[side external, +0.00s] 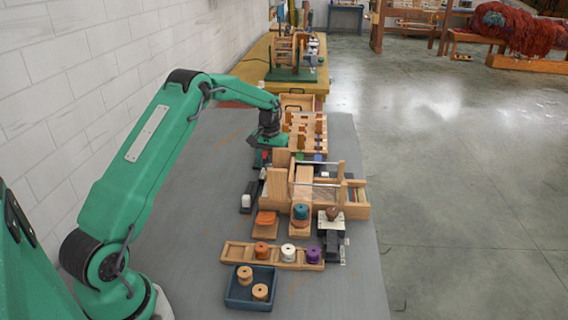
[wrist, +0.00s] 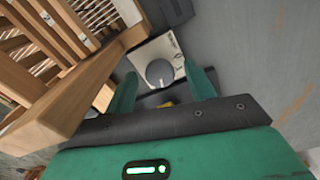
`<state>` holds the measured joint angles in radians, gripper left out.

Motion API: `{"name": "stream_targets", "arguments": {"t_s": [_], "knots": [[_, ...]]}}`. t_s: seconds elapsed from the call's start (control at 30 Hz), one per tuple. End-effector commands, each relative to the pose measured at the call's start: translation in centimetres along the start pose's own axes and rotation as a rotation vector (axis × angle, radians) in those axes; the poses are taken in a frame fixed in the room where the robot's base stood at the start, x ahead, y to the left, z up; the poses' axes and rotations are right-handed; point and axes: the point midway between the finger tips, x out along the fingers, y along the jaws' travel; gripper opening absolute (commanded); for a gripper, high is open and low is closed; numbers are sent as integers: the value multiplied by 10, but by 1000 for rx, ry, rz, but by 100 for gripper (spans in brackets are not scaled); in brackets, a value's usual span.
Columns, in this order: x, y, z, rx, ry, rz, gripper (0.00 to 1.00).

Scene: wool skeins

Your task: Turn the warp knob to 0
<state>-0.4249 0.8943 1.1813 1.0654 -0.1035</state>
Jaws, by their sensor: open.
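The knob (wrist: 159,72) is a round dark grey dial on a white plate (wrist: 175,49) in the wrist view. The plate has small dark marks beside the knob, too small to read. My gripper (wrist: 161,70) is open, with one green finger on each side of the knob in the picture. I see no finger clearly touching it. In the side external view my gripper (side external: 267,140) is low at the left side of the wooden frames, and I cannot make out this knob there.
A wooden slatted frame (wrist: 60,90) stands close on the left in the wrist view. In the side external view, a wooden loom (side external: 325,190), a spool rack (side external: 240,251) and a blue tray (side external: 235,297) stand nearer the camera. The grey table is clear at left.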

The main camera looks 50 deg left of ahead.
Motion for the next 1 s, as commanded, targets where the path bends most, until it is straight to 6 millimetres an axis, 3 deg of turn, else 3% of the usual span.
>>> {"name": "stream_targets", "arguments": {"t_s": [0.17,0.4,0.73,1.0], "knots": [[0,0,0,0,0,0,54],[0,0,0,0,0,0,10],[0,0,0,-26,0,0,10],[-1,0,0,-143,0,0,10]]}}
